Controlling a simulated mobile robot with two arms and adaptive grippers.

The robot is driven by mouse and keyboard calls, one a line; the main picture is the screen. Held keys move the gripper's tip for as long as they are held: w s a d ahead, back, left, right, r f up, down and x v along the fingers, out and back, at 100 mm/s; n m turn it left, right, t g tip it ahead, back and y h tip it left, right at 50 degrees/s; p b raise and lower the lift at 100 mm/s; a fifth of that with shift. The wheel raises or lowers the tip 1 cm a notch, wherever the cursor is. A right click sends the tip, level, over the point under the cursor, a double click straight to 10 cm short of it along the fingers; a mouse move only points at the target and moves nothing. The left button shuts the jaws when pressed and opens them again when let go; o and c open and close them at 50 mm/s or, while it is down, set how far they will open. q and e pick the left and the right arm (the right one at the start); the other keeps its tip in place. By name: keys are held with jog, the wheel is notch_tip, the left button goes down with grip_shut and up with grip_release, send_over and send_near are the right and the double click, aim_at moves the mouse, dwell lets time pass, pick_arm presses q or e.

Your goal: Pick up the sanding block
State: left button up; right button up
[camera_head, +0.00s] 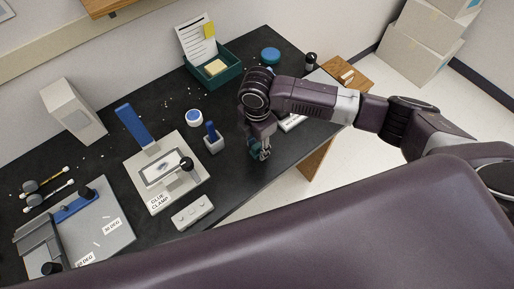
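No item is labelled as a sanding block. The likeliest candidate is a small pale-yellow block (215,68) inside the green open box (226,76) at the back of the black bench. My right gripper (263,154) points down over the bench's right part, in front of the box and apart from it. Its fingers are small and partly covered by the wrist, so I cannot tell whether they are open or shut. A dark teal patch shows beside the fingers; I cannot tell if it is part of the gripper. My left gripper is out of view.
A blue-and-grey upright piece (212,140) stands left of the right gripper. The glue clamp (163,198), an angled jig (105,238), a white carton (73,112) and a blue-lidded jar (194,117) occupy the left and middle. A white item (293,123) lies behind my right arm.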

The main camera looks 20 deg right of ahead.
aim_at(257, 145)
grip_shut()
notch_tip(257, 145, up, 20)
jog(key=b, duration=0.2)
dwell(0.6)
